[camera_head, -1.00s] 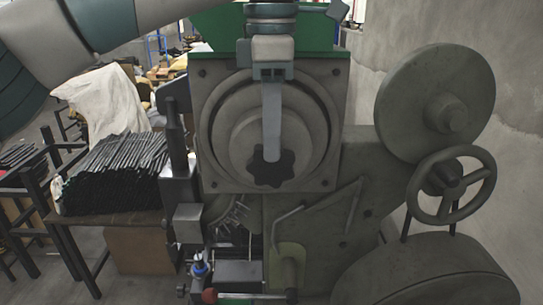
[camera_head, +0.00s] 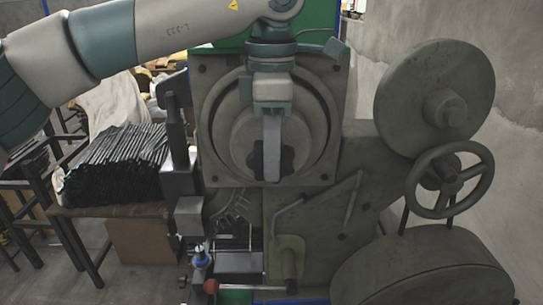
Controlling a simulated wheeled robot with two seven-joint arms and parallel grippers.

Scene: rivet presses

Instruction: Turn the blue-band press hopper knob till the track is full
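The press hopper is a round grey drum (camera_head: 225,125) on a square plate, facing me. A dark lobed knob (camera_head: 287,160) sits at its middle, partly hidden behind my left gripper. My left gripper (camera_head: 272,180) points straight down in front of the knob, its tips reaching just below it. I see its fingers edge-on as one pale strip, so their opening and any contact with the knob cannot be told. The track below the hopper (camera_head: 232,215) shows small metal pieces, too small to judge its fill. My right gripper is not in view.
A handwheel (camera_head: 450,180) and large round wheels stand on the machine's right side, by a grey wall. A table at left bears a stack of dark bars (camera_head: 115,165). A red-ball lever (camera_head: 211,286) is low in front.

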